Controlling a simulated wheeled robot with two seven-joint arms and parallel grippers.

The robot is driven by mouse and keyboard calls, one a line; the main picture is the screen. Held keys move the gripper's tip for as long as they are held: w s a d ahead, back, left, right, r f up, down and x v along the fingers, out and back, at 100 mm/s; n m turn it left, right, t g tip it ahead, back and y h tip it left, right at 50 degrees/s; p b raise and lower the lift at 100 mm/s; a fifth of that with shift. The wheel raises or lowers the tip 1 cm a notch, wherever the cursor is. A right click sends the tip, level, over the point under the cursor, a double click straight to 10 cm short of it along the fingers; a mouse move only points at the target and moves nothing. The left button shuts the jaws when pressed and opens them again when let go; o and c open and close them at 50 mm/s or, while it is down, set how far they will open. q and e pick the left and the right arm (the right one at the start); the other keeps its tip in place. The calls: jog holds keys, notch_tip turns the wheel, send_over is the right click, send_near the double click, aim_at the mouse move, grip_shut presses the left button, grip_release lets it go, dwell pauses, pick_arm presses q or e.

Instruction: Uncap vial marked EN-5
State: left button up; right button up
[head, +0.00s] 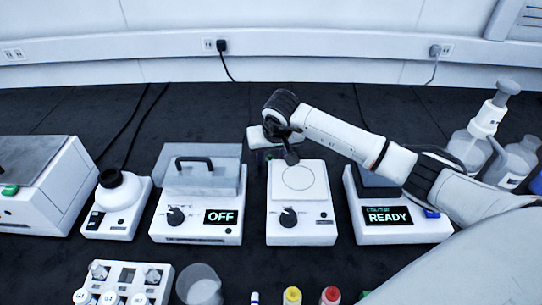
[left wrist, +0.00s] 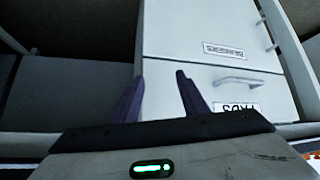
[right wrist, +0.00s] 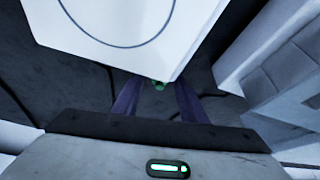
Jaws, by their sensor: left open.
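A white rack (head: 127,272) at the bottom left of the head view holds several vials with white lettered caps (head: 109,298). The lettering is too small to read, so I cannot tell which is EN-5. My right gripper (head: 262,156) is behind the white stirrer plate, partly hidden by it. In the right wrist view its purple fingers (right wrist: 158,92) stand apart. My left gripper (left wrist: 160,80) is open and empty, facing a white drawer cabinet (left wrist: 215,60), away from the rack.
The stirrer plate (head: 300,205) stands between an OFF device (head: 197,227) and a READY device (head: 390,234). A beaker (head: 200,285) is right of the rack. Yellow (head: 292,295) and red (head: 330,295) caps show at the bottom edge. Bottles (head: 480,140) stand at right.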

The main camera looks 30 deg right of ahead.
jog(key=shift+r+p, duration=0.3)
jog(key=v, duration=1.1)
jog(key=shift+s+r, duration=0.1)
jog(key=shift+r, duration=0.3)
jog(key=shift+s+a, duration=0.1)
jog(key=shift+s, duration=0.05)
